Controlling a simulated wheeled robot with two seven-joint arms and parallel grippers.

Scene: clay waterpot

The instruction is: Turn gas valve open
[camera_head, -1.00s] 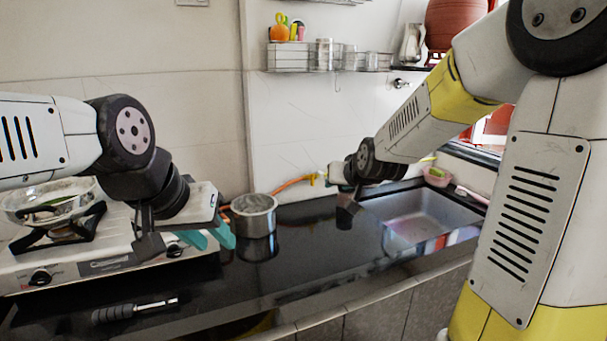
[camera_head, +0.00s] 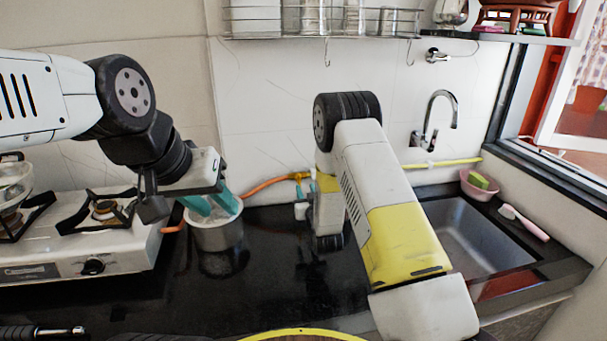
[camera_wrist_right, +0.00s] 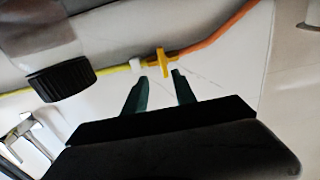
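The yellow gas valve (camera_head: 297,176) is on the wall behind the counter, between the orange hose (camera_head: 262,184) and a yellow pipe. In the right wrist view the valve (camera_wrist_right: 163,63) shows a yellow handle, just beyond my right gripper (camera_wrist_right: 160,84). Its two teal fingers are apart, with a gap between them and the valve ahead of that gap. In the head view my right gripper (camera_head: 304,192) is small and partly hidden by its arm. My left gripper (camera_head: 212,205) has its teal fingers apart, seen over the metal pot, with nothing visible between them.
The metal pot (camera_head: 217,232) stands on the black counter (camera_head: 275,290), right of the gas stove (camera_head: 85,235). The sink (camera_head: 465,240) and faucet (camera_head: 433,125) are at the right. A wire rack (camera_head: 320,22) hangs on the wall above.

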